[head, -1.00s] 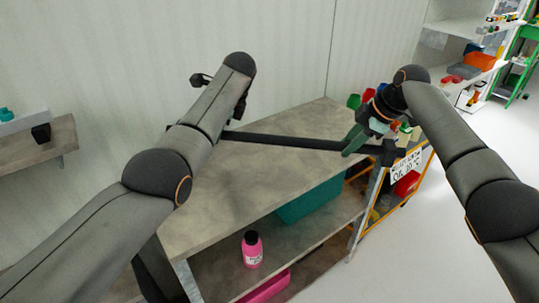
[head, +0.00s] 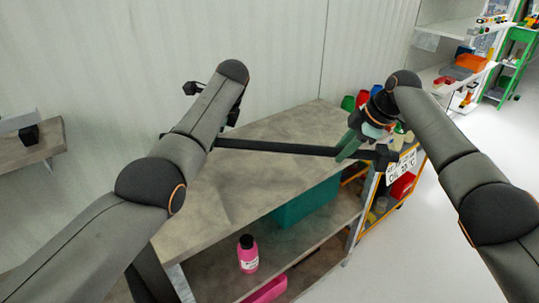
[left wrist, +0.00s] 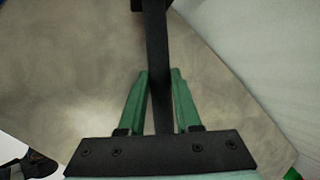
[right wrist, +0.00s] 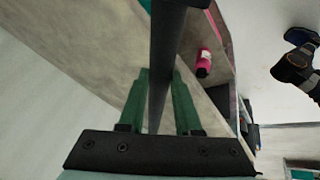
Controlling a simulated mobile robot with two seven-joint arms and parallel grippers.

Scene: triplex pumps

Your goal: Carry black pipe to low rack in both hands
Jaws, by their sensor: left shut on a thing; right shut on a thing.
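The black pipe (head: 275,147) is held roughly level above the grey tabletop (head: 232,194) in the head view. My right gripper (head: 350,146) has its green fingers shut on the pipe near its right end, by a dark end fitting. My left gripper is hidden behind its own arm in the head view. In the left wrist view my left gripper (left wrist: 161,80) has its green fingers on both sides of the pipe (left wrist: 156,50). In the right wrist view my right gripper (right wrist: 160,78) likewise straddles the pipe (right wrist: 165,40). I cannot make out the low rack for certain.
A pink bottle (head: 248,254) stands on the shelf under the tabletop, near a teal bin (head: 305,205). An orange-framed cart (head: 413,184) with a sign (head: 400,167) stands at the right. White shelves (head: 440,75) are farther back. The floor (head: 400,255) at the right is clear.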

